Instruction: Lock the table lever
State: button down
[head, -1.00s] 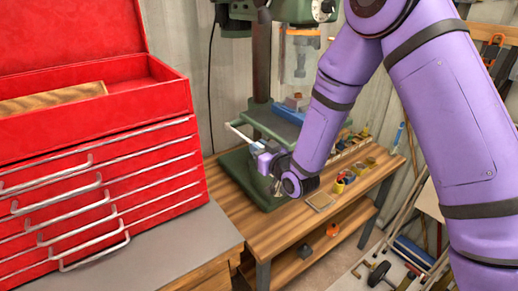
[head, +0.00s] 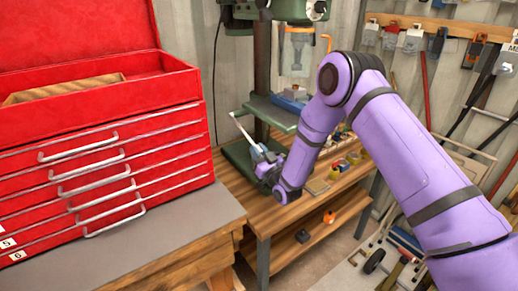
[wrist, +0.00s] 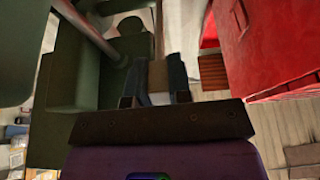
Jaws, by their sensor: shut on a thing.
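The green drill press (head: 261,65) stands on a wooden bench, with its small table (head: 270,112) at mid-column. A pale, thin lever (head: 241,128) slants from upper left down to my gripper (head: 257,153), below and left of that table. In the wrist view my gripper (wrist: 157,88) has its dark fingers closed on a tan-grey piece (wrist: 158,74), which looks like part of the lever. The lever's pivot is hidden in the head view by my gripper and arm.
A red tool chest (head: 90,150) stands close on the left, and its red side (wrist: 270,45) is near my gripper in the wrist view. A blue item (head: 290,104) lies on the press table. The wooden bench (head: 265,212) holds small parts at right.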

jog(key=shift+f, duration=0.15)
jog(key=c, duration=1)
grip_release()
jog(key=shift+w+a+f, duration=0.1)
jog(key=shift+c, duration=0.2)
jog(key=v, duration=1.1)
jog(key=shift+w+a, duration=0.1)
jog(key=shift+w, duration=0.05)
